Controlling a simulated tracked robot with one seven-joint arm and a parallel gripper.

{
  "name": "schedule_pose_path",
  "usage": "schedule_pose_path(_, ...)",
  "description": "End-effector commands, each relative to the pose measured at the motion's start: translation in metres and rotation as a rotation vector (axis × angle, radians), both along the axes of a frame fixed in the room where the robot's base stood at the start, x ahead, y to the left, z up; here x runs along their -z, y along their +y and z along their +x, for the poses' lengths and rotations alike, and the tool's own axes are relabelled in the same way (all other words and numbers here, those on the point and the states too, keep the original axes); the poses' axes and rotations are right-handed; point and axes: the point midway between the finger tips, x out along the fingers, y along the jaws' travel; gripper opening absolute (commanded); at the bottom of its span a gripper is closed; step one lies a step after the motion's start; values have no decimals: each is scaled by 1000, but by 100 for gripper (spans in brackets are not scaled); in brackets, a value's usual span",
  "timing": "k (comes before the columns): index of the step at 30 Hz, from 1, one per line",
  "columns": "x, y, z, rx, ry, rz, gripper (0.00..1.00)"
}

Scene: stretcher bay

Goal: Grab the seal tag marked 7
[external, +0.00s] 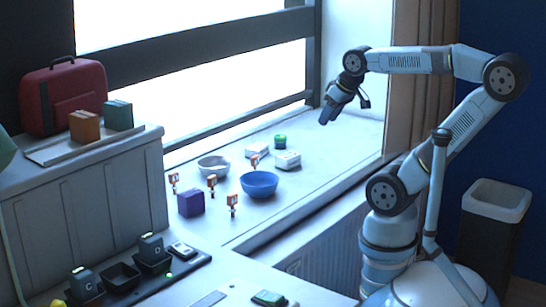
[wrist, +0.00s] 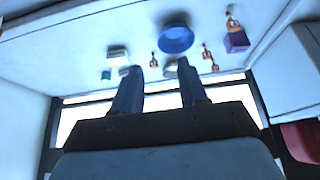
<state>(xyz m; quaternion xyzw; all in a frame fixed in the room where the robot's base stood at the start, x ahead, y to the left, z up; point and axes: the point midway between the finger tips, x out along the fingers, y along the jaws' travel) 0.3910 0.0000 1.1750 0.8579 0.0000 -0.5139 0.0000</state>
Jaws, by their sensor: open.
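Several small seal tags, orange-red and white, stand on the windowsill. In the external view one is at the left (external: 174,180), one behind the purple box (external: 211,181), one at the front (external: 233,200) and one behind the blue bowl (external: 255,160). Their numbers are too small to read, so I cannot tell which is marked 7. The wrist view shows tags near the purple box (wrist: 232,20), at the right (wrist: 206,50) and left of the blue bowl (wrist: 154,60). My gripper (external: 326,116) is open and empty, raised above the sill's right part, apart from all tags.
A blue bowl (external: 259,184), white bowl (external: 213,166), purple box (external: 191,203), white boxes (external: 287,160) and green item (external: 280,141) share the sill (external: 310,190). Window bars (external: 190,45) rise behind. A grey cabinet (external: 85,190) stands left. The sill's right end is clear.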

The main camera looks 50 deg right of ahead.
Motion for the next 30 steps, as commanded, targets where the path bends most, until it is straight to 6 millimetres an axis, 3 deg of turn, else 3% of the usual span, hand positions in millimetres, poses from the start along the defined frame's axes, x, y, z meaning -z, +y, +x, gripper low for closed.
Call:
schedule_pose_path(7,0,0,0,0,0,0,43)
schedule_pose_path(11,0,0,0,0,0,0,53)
schedule_pose_path(20,1,2,3,-19,17,-13,53)
schedule_pose_path(30,23,22,39,-263,235,-204,53)
